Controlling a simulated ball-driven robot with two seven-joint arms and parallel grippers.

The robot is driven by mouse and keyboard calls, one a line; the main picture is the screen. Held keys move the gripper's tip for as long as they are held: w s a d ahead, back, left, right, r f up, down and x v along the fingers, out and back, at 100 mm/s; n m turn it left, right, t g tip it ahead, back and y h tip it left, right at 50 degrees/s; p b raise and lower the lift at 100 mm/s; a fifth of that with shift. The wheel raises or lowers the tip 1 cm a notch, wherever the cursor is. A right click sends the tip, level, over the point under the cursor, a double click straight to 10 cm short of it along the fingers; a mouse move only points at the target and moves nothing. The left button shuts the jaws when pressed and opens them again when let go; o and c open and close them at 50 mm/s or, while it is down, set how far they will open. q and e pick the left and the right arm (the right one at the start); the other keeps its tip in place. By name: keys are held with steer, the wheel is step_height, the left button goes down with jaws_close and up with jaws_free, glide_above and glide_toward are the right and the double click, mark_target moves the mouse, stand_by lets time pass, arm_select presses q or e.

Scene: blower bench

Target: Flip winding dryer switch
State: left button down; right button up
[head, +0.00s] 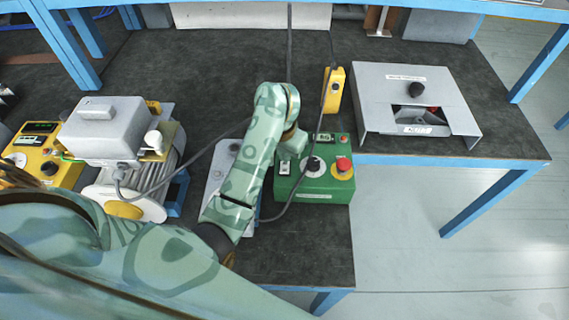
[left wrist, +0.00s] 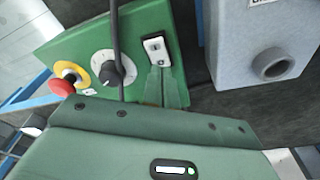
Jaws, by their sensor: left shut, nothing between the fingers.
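The green control box (head: 325,188) stands on the dark bench mat, right of my left forearm. It has a small white-framed rocker switch (head: 284,168), a round dial (head: 314,166) and a red stop button on yellow (head: 343,167). In the head view, the gripper (head: 289,152) is partly hidden by my arm. My right gripper is not in view.
A dark cable (head: 310,150) crosses over the green box. A yellow box (head: 334,90) stands behind it, and a grey housing with a black knob (head: 375,85) is at right. A motor-like machine (head: 115,150) is at left. A grey box (left wrist: 230,75) shows beside the switch.

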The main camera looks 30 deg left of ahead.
mark_target(285, 164)
arm_select(q)
step_height(285, 164, up, 6)
steer(key=p, duration=0.4)
steer(key=shift+f, duration=0.1)
stand_by(0.5)
